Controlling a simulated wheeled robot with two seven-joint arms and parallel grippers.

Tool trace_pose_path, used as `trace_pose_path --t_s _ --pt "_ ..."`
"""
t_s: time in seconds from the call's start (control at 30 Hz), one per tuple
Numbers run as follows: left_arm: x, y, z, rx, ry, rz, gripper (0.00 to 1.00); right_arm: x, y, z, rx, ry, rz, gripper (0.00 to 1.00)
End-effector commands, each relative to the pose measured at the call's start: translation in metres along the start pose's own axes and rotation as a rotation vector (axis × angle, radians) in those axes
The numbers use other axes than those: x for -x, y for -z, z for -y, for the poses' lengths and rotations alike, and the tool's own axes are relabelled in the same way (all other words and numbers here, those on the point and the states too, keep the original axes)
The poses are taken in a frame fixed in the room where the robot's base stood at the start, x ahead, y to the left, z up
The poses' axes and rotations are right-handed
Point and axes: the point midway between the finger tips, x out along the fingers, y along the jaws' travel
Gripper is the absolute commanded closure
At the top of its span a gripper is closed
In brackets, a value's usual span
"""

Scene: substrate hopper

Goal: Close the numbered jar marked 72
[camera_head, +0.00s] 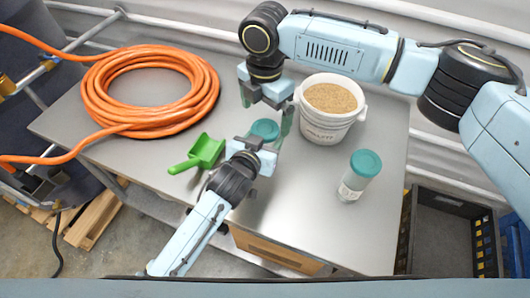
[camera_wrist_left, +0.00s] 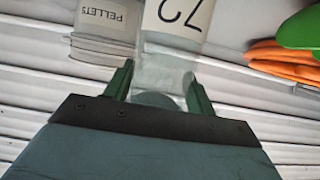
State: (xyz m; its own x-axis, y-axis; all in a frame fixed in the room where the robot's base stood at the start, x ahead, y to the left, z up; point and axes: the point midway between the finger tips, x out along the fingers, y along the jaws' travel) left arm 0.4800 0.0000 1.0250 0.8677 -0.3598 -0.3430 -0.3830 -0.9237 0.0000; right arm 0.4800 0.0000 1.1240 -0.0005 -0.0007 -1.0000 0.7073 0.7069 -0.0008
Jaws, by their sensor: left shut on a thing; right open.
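My left gripper (camera_head: 262,141) is shut on a clear jar (camera_wrist_left: 172,68) near the middle of the bench. The jar's label reads 72, upside down in the left wrist view, and the green fingers (camera_wrist_left: 158,88) flank the jar. A round teal lid (camera_head: 265,129) shows at the held jar in the head view. I cannot tell whether it is fully seated. My right gripper (camera_head: 267,108) is open, pointing down just behind the lid, with one finger beside it. A second jar (camera_head: 352,187) with a teal lid stands to the right; its label is unreadable.
A white bucket of pellets (camera_head: 323,131) stands close to the right of my right gripper. A green scoop (camera_head: 203,150) lies to the left. A coiled orange hose (camera_head: 205,92) lies at the back left. The front right of the bench (camera_head: 345,235) is clear.

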Motion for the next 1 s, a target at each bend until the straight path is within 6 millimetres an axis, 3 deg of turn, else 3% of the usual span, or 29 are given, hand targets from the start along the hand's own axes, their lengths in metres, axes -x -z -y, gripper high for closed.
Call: trace_pose_path --t_s 0.17,0.6,0.8,1.0 --pt "0.000 0.000 0.000 0.001 0.000 0.001 1.00 0.019 0.000 -0.001 0.001 -0.004 0.001 0.00" --pt "0.000 0.000 0.000 0.000 0.000 0.001 1.00 0.105 0.000 -0.001 0.001 -0.003 0.000 0.00" --pt "0.000 0.000 0.000 0.000 0.000 0.001 1.00 0.119 0.000 0.000 0.000 -0.001 0.000 0.00" --pt "0.000 0.000 0.000 0.000 0.000 0.001 1.00 0.120 0.000 0.000 0.000 -0.001 0.000 0.00"
